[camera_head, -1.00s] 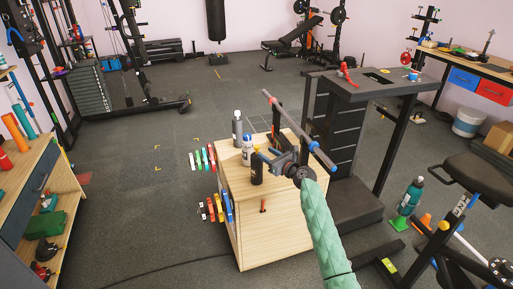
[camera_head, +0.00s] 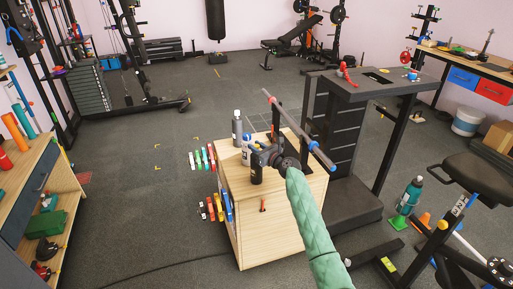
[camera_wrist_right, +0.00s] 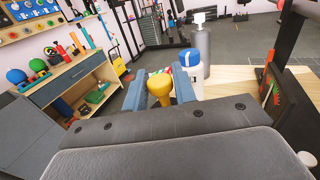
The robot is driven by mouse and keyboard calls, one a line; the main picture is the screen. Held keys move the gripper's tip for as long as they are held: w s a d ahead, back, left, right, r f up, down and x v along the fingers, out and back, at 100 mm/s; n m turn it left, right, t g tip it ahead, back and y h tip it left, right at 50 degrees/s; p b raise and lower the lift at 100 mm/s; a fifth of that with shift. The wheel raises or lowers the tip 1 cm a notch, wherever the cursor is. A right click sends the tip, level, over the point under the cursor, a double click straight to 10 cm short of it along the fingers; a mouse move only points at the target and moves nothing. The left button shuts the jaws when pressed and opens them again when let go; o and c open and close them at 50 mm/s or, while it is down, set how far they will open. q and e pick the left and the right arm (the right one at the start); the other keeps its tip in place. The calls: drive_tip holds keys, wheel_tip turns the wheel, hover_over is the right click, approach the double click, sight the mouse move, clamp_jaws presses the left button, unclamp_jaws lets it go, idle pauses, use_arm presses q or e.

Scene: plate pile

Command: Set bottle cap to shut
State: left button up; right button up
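Three bottles stand upright on the wooden cabinet (camera_head: 283,182). The dark bottle (camera_head: 256,177) is nearest; its yellow cap (camera_wrist_right: 159,87) is covered by my gripper in the head view. A white bottle with a blue cap (camera_wrist_right: 189,78) stands just behind it, partly hidden in the head view. A grey bottle (camera_head: 237,128) stands farther back. My right gripper (camera_head: 259,154) is over the dark bottle. In the wrist view its fingers are apart, one on each side of the yellow cap; I cannot tell whether they touch it. My left gripper is not in view.
A bar with a red end (camera_head: 318,150) shows beside my right wrist above the cabinet. A black machine (camera_head: 340,135) stands close on the right. Several coloured items hang on the cabinet's left side (camera_head: 227,205). Open floor lies to the left.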

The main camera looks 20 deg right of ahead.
clamp_jaws()
drive_tip(key=shift+f, duration=1.05)
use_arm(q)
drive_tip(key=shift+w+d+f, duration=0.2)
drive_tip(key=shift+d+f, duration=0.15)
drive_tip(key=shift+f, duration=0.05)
use_arm(e)
drive_tip(key=shift+o, duration=2.3)
unclamp_jaws()
drive_tip(key=shift+s, duration=0.15)
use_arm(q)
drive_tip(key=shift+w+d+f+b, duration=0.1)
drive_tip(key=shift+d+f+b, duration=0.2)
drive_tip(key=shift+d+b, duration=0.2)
use_arm(e)
drive_tip(key=v, duration=0.7)
drive_tip(key=shift+s+d, duration=0.15)
drive_tip(key=shift+s, duration=0.05)
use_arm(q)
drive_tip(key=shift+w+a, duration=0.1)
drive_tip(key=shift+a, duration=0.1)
